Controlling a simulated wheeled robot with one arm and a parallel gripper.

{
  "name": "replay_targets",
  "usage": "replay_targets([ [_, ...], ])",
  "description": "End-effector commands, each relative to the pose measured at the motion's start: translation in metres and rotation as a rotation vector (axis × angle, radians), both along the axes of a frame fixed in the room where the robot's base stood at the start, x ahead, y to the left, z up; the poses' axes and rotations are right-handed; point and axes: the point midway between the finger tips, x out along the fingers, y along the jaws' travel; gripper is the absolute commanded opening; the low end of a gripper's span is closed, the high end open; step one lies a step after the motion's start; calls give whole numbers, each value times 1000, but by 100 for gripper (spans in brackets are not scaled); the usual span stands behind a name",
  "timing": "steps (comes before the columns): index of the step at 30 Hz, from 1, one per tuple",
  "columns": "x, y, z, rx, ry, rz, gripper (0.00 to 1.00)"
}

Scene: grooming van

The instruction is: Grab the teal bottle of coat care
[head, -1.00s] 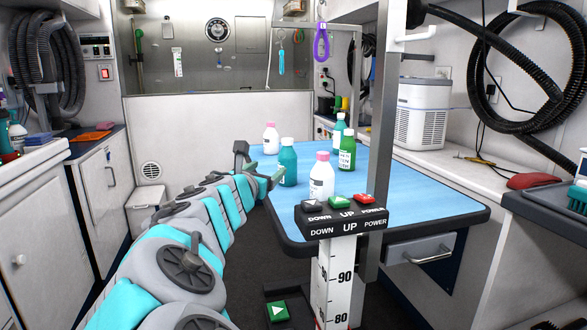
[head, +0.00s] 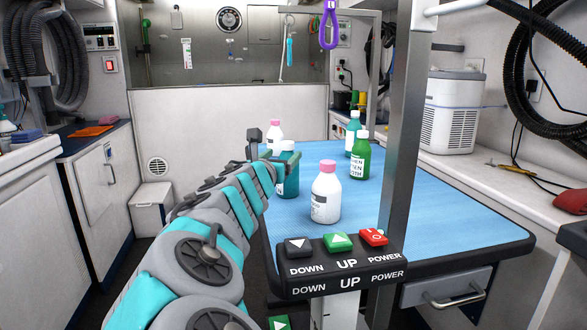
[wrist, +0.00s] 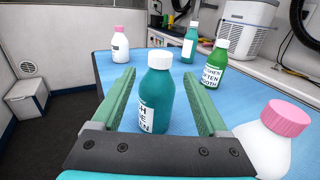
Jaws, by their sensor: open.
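A teal bottle with a white cap (head: 291,182) stands upright on the blue table, partly hidden by my gripper in the head view. In the wrist view this teal bottle (wrist: 157,98) stands between my open green fingers, with a gap on each side. Its label is turned partly left and I cannot read it fully. My gripper (wrist: 160,76) is open and holds nothing; in the head view my gripper (head: 270,150) is at the table's left edge. A second teal bottle (head: 353,137) stands farther back; it also shows in the wrist view (wrist: 190,42).
A white bottle with a pink cap (head: 326,195) stands right of my gripper, close to it in the wrist view (wrist: 264,145). Another white bottle (head: 274,136) and a green bottle (head: 360,158) stand behind. A button panel (head: 338,264) and metal post (head: 402,120) border the blue table (head: 440,225).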

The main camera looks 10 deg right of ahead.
Motion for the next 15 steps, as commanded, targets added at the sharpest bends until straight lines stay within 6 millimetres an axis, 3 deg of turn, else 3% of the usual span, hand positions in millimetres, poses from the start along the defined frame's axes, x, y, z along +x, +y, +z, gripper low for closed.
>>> replay_targets([
  [15,30,-16,0,0,1,-1,77],
])
